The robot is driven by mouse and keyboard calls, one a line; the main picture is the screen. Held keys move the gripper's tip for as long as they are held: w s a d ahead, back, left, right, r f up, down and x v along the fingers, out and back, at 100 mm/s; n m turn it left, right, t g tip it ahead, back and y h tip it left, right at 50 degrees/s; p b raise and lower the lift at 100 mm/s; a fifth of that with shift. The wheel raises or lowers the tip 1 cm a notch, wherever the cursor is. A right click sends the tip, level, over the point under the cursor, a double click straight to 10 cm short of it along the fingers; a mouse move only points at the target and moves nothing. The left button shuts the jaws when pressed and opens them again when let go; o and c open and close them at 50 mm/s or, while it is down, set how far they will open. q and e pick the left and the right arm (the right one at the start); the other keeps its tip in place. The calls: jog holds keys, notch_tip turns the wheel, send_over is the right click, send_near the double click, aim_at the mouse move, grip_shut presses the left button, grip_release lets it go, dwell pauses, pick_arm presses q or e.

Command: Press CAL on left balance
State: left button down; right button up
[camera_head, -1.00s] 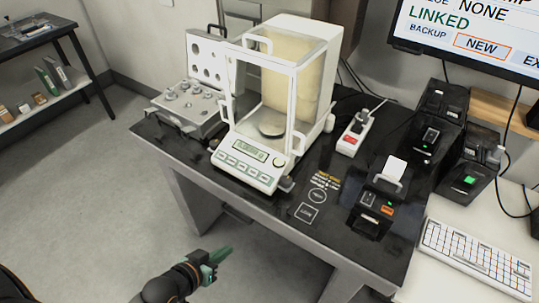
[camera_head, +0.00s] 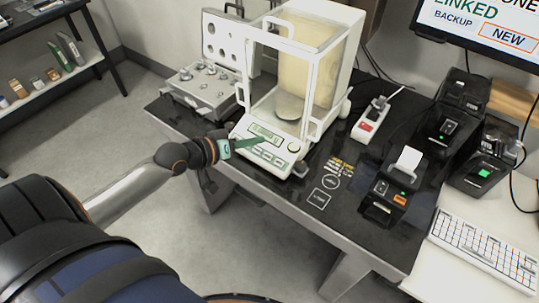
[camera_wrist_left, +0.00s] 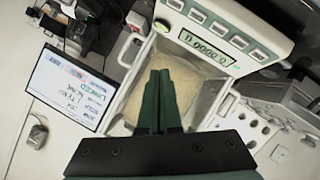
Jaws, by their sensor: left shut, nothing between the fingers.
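The left balance is a white analytical balance (camera_head: 334,72) with a glass draft shield on the dark table. Its sloped front panel (camera_head: 290,147) has a lit green display and a row of buttons; the labels are too small to read. In the left wrist view the panel (camera_wrist_left: 228,22) lies along the top, its display (camera_wrist_left: 207,46) showing zeros. My left gripper (camera_head: 264,139) is shut and empty, its green fingers over the panel's left part, hiding some of the display and buttons. In the left wrist view its fingertips (camera_wrist_left: 160,72) show below the panel. I cannot tell whether they touch it.
An open weight case (camera_head: 208,88) stands left of the balance. A power strip (camera_head: 370,120) and small printers (camera_head: 395,190) stand to its right, with a keyboard (camera_head: 487,252) and monitor (camera_head: 490,25) beyond.

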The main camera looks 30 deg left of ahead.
aim_at(268, 157)
pick_arm(q)
jog(key=w+f+b, duration=0.1)
jog(key=f, duration=0.1)
jog(key=f+b, duration=0.2)
jog(key=f, duration=0.1)
jog(key=w+f+b, duration=0.1)
jog(key=f, duration=0.1)
jog(key=shift+w+d+f+b, duration=0.1)
jog(key=shift+w+f+b, duration=0.05)
jog(key=shift+w+b, duration=0.2)
jog(key=shift+w+f+b, duration=0.25)
jog(key=shift+f+b, duration=0.15)
jog(key=shift+f, duration=0.1)
jog(key=shift+f, duration=0.1)
dwell(1.4)
jog(key=shift+w+f, duration=0.1)
jog(key=shift+f, duration=0.2)
